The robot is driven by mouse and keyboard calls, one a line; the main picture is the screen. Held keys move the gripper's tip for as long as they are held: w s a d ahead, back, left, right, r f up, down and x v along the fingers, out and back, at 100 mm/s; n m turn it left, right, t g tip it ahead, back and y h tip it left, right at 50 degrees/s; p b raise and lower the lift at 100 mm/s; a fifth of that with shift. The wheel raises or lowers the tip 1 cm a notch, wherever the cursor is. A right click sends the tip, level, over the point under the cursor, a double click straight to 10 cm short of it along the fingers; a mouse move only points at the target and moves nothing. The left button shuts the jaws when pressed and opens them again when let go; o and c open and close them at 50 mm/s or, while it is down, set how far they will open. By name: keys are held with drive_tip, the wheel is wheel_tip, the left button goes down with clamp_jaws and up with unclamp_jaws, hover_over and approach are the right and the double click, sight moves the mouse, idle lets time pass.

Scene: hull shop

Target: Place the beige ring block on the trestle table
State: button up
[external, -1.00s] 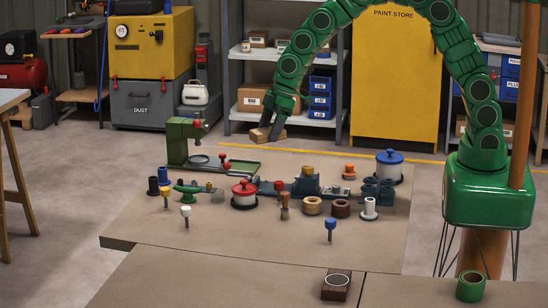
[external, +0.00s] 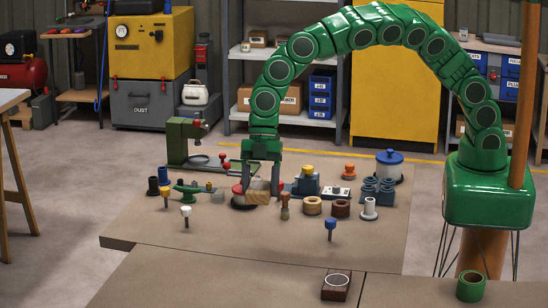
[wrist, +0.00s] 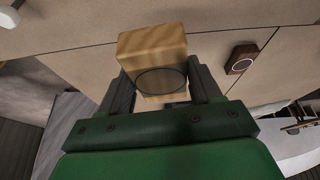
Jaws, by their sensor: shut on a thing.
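The beige ring block (external: 258,191) is a pale wooden block. My gripper (external: 260,182) is shut on it and holds it upright in front of the red-lidded pot (external: 240,203), partly hiding the pot. In the wrist view the block (wrist: 152,52) sits between my fingertips (wrist: 162,85), with a dark ring outline on its face. A table with splayed wooden legs (external: 12,98) stands at the left edge of the external view, only partly in frame; it looks like the trestle table.
Around the block stand a green press (external: 185,145), blue-lidded pot (external: 389,165), tan ring (external: 312,206) and several small pegs. A dark brown ring block (external: 336,287) and a green ring (external: 470,287) are on the near surface. The near left of the brown surface is clear.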

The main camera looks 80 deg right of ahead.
drive_tip(key=s+a+n+g, duration=0.1)
drive_tip(key=s+a+n, duration=0.2)
drive_tip(key=s+a, duration=0.5)
drive_tip(key=shift+a+f+n, duration=0.15)
drive_tip(key=shift+a+n, duration=0.15)
drive_tip(key=shift+a, duration=0.5)
drive_tip(key=shift+w+f, duration=0.1)
drive_tip(key=shift+w+a+f, duration=2)
drive_tip(key=shift+w+a, duration=0.1)
drive_tip(key=shift+a, duration=0.1)
drive_tip(key=shift+w+a+f, duration=2)
drive_tip(key=shift+w+a, duration=0.1)
drive_tip(key=shift+a, duration=0.1)
drive_tip(key=shift+w+a, duration=0.2)
drive_tip(key=shift+w+a+f, duration=0.2)
drive_tip(key=shift+w+f, duration=0.1)
drive_tip(key=shift+f, duration=0.3)
drive_tip(key=shift+w+a+f, duration=0.1)
drive_tip(key=shift+a+f, duration=0.05)
drive_tip(key=shift+f, duration=0.05)
